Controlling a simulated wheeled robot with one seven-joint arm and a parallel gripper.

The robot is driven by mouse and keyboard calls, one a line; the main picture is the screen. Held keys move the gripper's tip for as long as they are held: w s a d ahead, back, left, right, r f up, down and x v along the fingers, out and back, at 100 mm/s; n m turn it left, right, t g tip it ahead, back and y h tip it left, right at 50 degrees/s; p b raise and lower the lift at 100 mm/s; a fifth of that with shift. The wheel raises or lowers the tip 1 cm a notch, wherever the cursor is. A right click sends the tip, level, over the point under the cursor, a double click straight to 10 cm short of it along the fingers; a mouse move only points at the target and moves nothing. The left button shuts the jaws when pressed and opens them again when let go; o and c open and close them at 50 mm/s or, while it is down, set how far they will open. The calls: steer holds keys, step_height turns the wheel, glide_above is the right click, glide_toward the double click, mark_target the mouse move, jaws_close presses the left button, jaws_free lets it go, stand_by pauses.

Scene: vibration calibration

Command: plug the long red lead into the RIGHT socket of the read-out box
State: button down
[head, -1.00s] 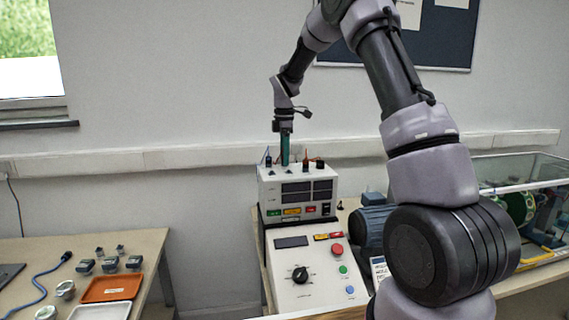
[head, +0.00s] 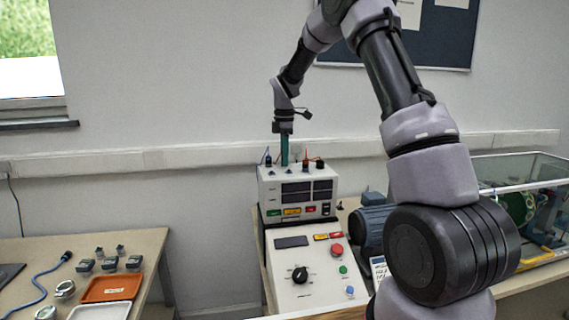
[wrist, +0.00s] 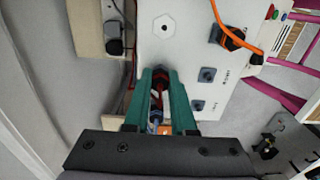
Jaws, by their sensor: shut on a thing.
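The white read-out box (head: 297,200) stands behind the sloped control panel, with sockets and plugged leads along its top. My gripper (head: 285,162) points down over the top of the box, toward its back. In the wrist view my gripper (wrist: 160,76) has its green fingers shut on a red plug (wrist: 157,88), which lies between them. The plug's tip is dark, and I cannot tell whether it sits in a socket. Two dark sockets (wrist: 207,75) (wrist: 197,105) are to the right of the fingers on the box's face (wrist: 180,50). The rest of the red lead is hidden.
An orange lead's plug (wrist: 232,38) is in the box near the fingers. The control panel (head: 310,275) is in front of the box. A blue motor (head: 368,225) and a clear case (head: 530,175) are at right. The left table holds an orange tray (head: 111,288).

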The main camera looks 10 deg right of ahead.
steer(key=shift+r, duration=0.4)
steer(key=shift+r, duration=1.6)
steer(key=r, duration=0.1)
glide_above(289, 173)
steer(key=shift+r, duration=0.2)
steer(key=shift+w+f, duration=0.1)
steer(key=shift+f, duration=1.6)
steer(key=shift+f, duration=1)
stand_by(1.1)
